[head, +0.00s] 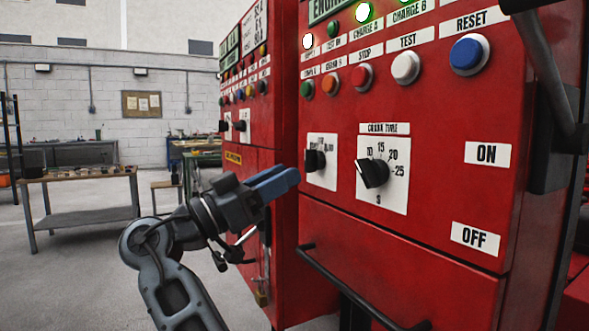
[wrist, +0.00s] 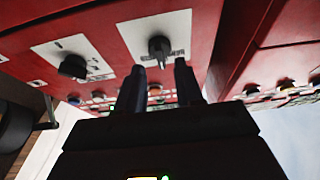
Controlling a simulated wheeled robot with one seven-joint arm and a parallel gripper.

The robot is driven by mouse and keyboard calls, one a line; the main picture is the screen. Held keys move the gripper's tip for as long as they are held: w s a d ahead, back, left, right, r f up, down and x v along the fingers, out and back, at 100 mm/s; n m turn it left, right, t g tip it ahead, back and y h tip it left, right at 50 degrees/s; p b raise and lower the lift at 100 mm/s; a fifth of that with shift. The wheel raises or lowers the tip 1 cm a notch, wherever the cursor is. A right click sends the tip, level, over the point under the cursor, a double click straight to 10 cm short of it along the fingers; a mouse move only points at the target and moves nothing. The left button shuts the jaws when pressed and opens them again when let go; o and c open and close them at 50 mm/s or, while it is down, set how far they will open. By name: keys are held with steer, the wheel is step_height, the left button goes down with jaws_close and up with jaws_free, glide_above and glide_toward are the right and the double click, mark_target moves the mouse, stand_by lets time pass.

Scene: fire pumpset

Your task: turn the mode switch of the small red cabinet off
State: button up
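The near red cabinet (head: 420,235) fills the right of the head view. Its mode switch is a black knob (head: 315,160) on a white plate, the left of two knobs; its label is too small to read fully. In the wrist view this knob (wrist: 160,48) shows beyond and between the fingertips. My gripper (head: 291,178) has blue fingers pointing at the panel, just left of and slightly below the knob. In the wrist view the gripper (wrist: 160,75) has its fingers apart with nothing between them. I cannot tell whether a finger touches the knob.
The crank time knob (head: 373,173) is right of the mode switch. Coloured push buttons (head: 362,76) line the panel above. A dark bar handle (head: 355,288) juts out below. A second red cabinet (head: 255,180) stands behind my gripper. Open floor and a workbench (head: 85,180) lie left.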

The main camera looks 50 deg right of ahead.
steer(key=v, duration=0.3)
steer(key=shift+w+a+f, duration=0.1)
steer(key=shift+a+f, duration=0.05)
steer(key=shift+a, duration=0.1)
steer(key=shift+f, duration=0.1)
